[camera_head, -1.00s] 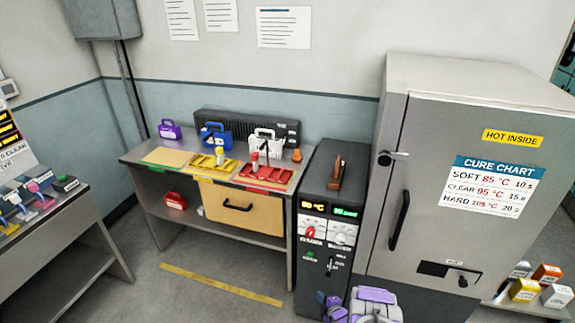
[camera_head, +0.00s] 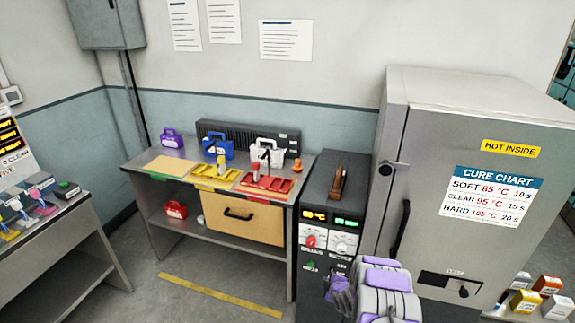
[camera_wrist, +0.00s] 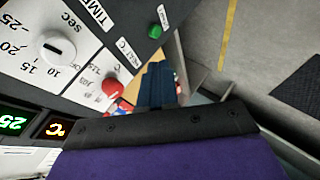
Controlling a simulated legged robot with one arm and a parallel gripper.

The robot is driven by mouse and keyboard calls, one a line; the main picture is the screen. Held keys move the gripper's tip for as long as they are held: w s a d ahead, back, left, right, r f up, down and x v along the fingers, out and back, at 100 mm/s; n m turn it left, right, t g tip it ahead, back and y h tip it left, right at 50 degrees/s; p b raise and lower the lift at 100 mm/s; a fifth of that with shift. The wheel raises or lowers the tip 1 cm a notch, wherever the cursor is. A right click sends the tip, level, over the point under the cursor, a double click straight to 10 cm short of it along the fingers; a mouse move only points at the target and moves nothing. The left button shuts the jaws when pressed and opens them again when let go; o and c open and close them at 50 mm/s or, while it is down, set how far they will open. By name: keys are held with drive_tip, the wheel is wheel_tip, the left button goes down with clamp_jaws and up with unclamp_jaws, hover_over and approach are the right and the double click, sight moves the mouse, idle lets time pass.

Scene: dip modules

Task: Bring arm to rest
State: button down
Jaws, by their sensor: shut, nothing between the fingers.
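My gripper (camera_head: 338,292) is low in the head view, in front of the dark control unit (camera_head: 318,190). My purple and white arm links are folded beside it at the lower edge. In the wrist view my gripper's dark blue fingers (camera_wrist: 157,84) are together with nothing between them.
A grey oven cabinet (camera_head: 405,140) with a cure chart stands right of the control unit. A bench (camera_head: 300,165) with coloured trays and caddies is behind, left. Another bench (camera_head: 75,230) is at far left. Open floor with a yellow stripe (camera_head: 220,295) lies between.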

drive_tip(key=s+r+m+g+h, duration=0.1)
drive_tip(key=s+r+m, duration=0.1)
drive_tip(key=r, duration=0.7)
drive_tip(key=s+r+m+g+h, duration=0.1)
drive_tip(key=s+r+m+g, duration=0.15)
drive_tip(key=r, duration=0.65)
drive_tip(key=s+r+m+g+h, duration=0.15)
drive_tip(key=s+r+m, duration=0.25)
drive_tip(key=s+r, duration=0.85)
drive_tip(key=s+r+m+g, duration=0.2)
drive_tip(key=s+r, duration=0.2)
drive_tip(key=s, duration=0.9)
drive_tip(key=s+a+r+m+g, duration=0.1)
drive_tip(key=s+r, duration=0.3)
drive_tip(key=s, duration=0.8)
drive_tip(key=s+a+r+m+g, duration=0.1)
drive_tip(key=s+r+m+g, duration=0.2)
drive_tip(key=s, duration=1)
drive_tip(key=shift+s+r+m+g+y, duration=0.35)
drive_tip(key=shift+r+g+y, duration=0.05)
drive_tip(key=shift+r+y, duration=0.05)
